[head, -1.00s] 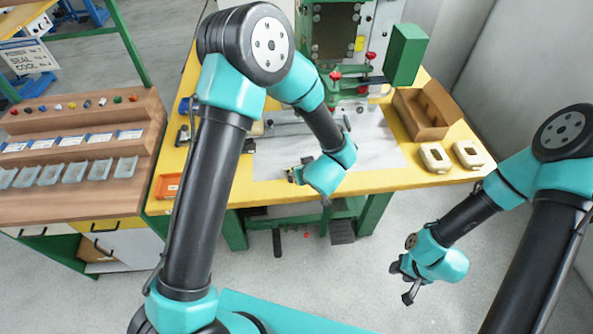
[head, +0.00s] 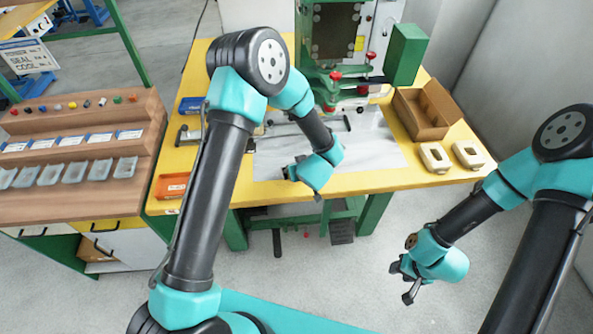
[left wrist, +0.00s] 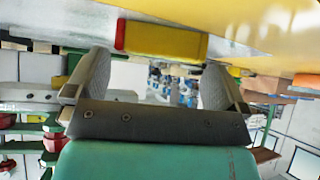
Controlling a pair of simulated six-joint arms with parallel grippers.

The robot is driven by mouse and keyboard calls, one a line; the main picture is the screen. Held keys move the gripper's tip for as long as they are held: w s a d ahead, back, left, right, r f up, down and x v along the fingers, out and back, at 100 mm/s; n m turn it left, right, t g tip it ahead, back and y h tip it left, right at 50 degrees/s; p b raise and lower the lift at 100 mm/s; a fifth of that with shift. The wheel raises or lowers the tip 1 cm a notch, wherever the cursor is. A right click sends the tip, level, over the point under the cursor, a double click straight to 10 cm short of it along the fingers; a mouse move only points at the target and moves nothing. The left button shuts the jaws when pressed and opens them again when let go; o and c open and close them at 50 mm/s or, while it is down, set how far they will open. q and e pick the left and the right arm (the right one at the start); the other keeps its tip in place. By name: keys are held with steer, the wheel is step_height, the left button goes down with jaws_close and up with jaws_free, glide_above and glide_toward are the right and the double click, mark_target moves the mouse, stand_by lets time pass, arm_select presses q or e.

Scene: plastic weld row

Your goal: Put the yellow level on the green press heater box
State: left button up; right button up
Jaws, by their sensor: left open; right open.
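The yellow level is most likely the yellow bar with a red end (left wrist: 165,40) in the left wrist view. It lies just beyond my open left gripper (left wrist: 155,68), across the gap between the fingers, and I see no grip on it. In the head view I cannot make the level out; my left arm may hide it. There my left gripper (head: 289,172) is low over the grey mat, its fingers hardly visible. The green heater box (head: 405,55) is at the right of the green press. My right gripper (head: 404,282) is open and empty, off the table's front.
A cardboard box (head: 428,108) and two cream frames (head: 434,157) are on the table's right. An orange tray (head: 172,186) and a blue bin (head: 190,105) are on its left. Red-knobbed press parts (head: 335,75) stand behind the grey mat (head: 375,155).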

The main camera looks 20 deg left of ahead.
arm_select(q)
steer(key=shift+x, duration=1.35)
steer(key=shift+c, duration=0.5)
steer(key=c, duration=0.5)
steer(key=shift+c, duration=0.2)
steer(key=shift+r, duration=0.1)
